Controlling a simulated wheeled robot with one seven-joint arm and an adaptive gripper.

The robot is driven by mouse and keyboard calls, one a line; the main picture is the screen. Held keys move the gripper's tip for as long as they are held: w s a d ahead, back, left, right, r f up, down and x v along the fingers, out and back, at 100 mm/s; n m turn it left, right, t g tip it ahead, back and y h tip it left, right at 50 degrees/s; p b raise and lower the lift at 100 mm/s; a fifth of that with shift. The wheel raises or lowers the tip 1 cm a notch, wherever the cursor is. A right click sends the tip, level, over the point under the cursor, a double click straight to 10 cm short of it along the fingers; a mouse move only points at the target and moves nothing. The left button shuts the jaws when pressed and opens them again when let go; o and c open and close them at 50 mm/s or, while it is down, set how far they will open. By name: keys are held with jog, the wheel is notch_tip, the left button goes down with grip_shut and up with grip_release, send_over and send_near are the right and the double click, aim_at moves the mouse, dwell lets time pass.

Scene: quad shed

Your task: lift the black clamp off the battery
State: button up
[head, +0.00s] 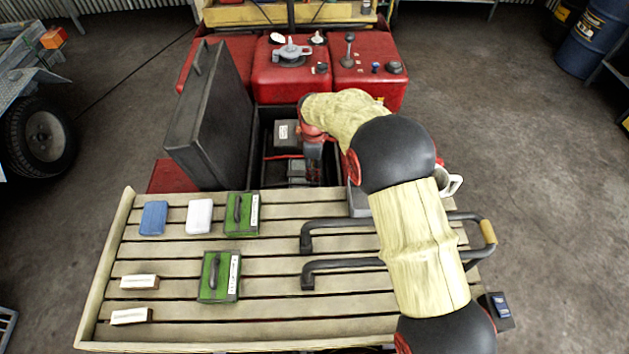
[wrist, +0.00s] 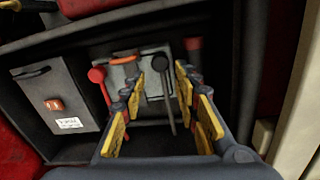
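The grey battery (wrist: 150,86) sits low in a dark compartment in the wrist view. A black clamp (wrist: 160,64) is at its top, with a dark lead (wrist: 171,118) running down from it. A red clamp (wrist: 97,75) with a red lead is at the battery's left. My gripper (wrist: 160,84) is open, its yellow-padded fingers to either side of the black clamp in the picture. I cannot tell whether they touch it. In the head view my gripper (head: 314,152) reaches down into the compartment and partly hides the battery (head: 297,168).
A raised black lid (head: 210,115) stands left of the compartment, with red bodywork (head: 290,80) behind it. A labelled grey box (wrist: 55,100) sits beside the battery. The slatted rack (head: 180,260) in front holds green boxes, small blocks and black handles. A mug (head: 447,182) stands right of my arm.

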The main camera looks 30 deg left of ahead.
aim_at(314, 182)
notch_tip(314, 182, down, 7)
jog(key=shift+w+b, duration=0.15)
jog(key=shift+b, duration=0.7)
jog(key=shift+c, duration=1.1)
grip_shut()
